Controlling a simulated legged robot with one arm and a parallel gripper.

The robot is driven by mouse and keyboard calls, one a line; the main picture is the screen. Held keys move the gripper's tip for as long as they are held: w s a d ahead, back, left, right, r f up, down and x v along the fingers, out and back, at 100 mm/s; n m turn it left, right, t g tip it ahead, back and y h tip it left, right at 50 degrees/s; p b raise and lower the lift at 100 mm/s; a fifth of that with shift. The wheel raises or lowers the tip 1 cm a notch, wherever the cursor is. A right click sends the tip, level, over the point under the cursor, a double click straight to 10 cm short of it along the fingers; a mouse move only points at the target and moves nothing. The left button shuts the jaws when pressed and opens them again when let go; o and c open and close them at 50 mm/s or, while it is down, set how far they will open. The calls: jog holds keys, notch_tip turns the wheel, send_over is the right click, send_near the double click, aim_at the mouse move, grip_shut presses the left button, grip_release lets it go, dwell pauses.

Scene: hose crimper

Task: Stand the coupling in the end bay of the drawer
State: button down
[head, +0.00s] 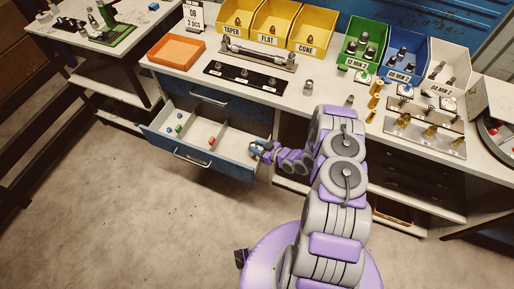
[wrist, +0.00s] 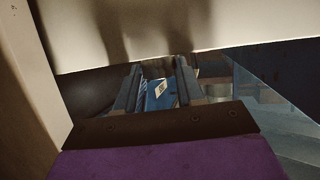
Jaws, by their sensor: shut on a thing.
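The drawer (head: 219,166) is pulled out below the bench, its blue front facing me and its pale inside split by dividers into bays. My gripper (head: 257,149) is at the drawer's right end, at the end bay. It also shows in the wrist view (wrist: 158,88), with its two dark fingers closed about a blue piece with a pale patch (wrist: 160,92). I take this piece to be the coupling; its shape is mostly hidden. I cannot tell whether it touches the bay floor.
Small coloured parts (head: 179,128) lie in the left bay and a red one (head: 211,141) in the middle bay. The bench above holds an orange tray (head: 176,51), yellow bins (head: 272,22), a black rack (head: 245,76) and small metal fittings (head: 308,85). A pale panel (wrist: 150,30) crosses the wrist view closely.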

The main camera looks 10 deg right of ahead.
jog(key=shift+d, duration=0.2)
jog(key=shift+a+f, duration=0.1)
jog(key=shift+f, duration=0.15)
jog(key=shift+a+f, duration=0.1)
jog(key=shift+f, duration=0.2)
jog(key=c, duration=0.7)
grip_release()
jog(key=r+p+v, duration=0.1)
jog(key=p+v, duration=0.2)
jog(key=v, duration=0.9)
